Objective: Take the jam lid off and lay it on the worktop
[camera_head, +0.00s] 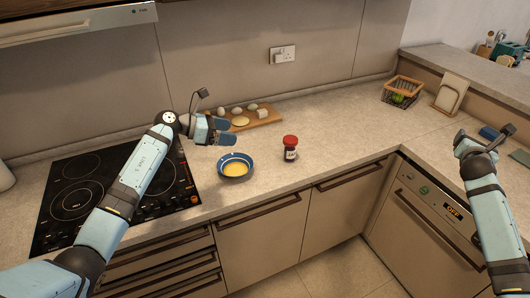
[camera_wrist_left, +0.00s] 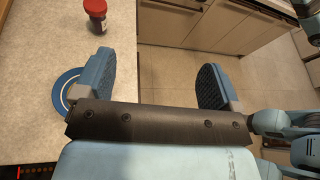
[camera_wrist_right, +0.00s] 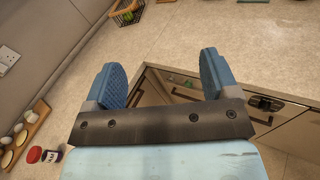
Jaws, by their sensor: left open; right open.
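The jam jar (camera_head: 290,155) stands upright on the worktop (camera_head: 335,130), with its red lid (camera_head: 290,140) on top. In the left wrist view the lid (camera_wrist_left: 95,6) and jar (camera_wrist_left: 98,27) are at the top left, beyond the fingers. In the right wrist view the lid (camera_wrist_right: 34,154) and jar (camera_wrist_right: 53,156) are at the lower left edge. My left gripper (camera_head: 229,131) is open and empty, left of the jar and above the bowl area. My right gripper (camera_head: 505,145) is open and empty, far to the right of the jar.
A blue bowl (camera_head: 222,173) with yellow contents stands left of the jar. A board (camera_head: 268,119) with eggs and other food lies behind it. The hob (camera_head: 75,200) is at left. A wire basket (camera_head: 387,94) stands back right. Worktop right of the jar is clear.

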